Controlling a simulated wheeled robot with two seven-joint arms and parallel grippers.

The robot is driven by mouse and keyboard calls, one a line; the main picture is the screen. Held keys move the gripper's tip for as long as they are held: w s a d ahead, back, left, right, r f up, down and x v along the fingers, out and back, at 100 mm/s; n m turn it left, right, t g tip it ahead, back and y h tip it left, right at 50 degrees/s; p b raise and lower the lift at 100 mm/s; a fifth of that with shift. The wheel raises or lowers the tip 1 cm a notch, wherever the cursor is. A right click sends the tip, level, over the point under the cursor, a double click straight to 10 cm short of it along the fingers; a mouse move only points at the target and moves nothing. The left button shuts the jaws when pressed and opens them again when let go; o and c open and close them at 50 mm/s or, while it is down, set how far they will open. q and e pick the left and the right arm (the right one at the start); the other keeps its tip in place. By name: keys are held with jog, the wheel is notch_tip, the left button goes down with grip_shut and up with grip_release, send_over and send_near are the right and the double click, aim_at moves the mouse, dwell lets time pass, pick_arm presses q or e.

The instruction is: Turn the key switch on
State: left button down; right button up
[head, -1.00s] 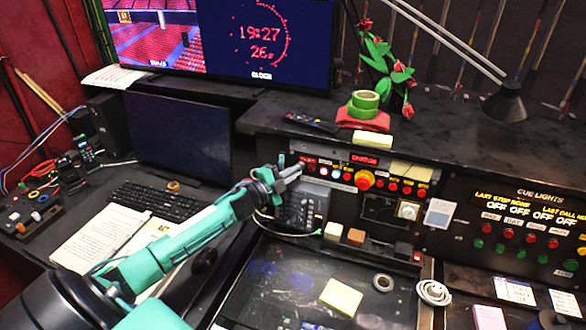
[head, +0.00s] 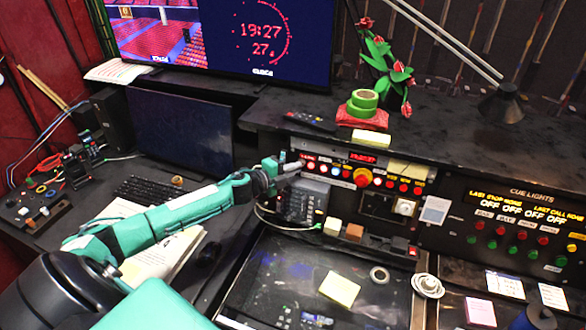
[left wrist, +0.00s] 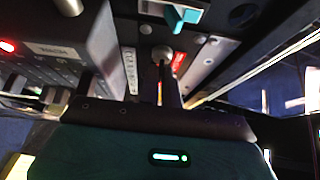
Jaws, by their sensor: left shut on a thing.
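My left gripper (head: 296,165) reaches in from the left to the left end of the button panel, just beside its row of lit buttons. In the left wrist view, the two dark fingers (left wrist: 167,80) are close together at a small round silver switch (left wrist: 162,53) on a metal plate with a red label. This looks like the key switch, and the fingers are shut on it. In the head view the gripper hides it, and its turn position cannot be told. My right gripper cannot be made out.
A button panel (head: 345,157) with a big red knob (head: 363,178) lies right of the gripper. A telephone-like keypad (head: 304,203) sits just below it. The cue lights panel (head: 520,222) is at the right. A turquoise lever (left wrist: 183,16) is close beyond the fingertips.

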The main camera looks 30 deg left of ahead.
pick_arm(q)
jog(key=c, duration=1.6)
grip_release()
jog(key=shift+s+a+b, duration=0.15)
jog(key=shift+s+b, duration=0.15)
jog(key=shift+s, duration=0.15)
jog(key=b+v, duration=0.5)
jog(key=v, duration=0.7)
jog(key=shift+s, duration=0.4)
jog(key=shift+a, duration=0.15)
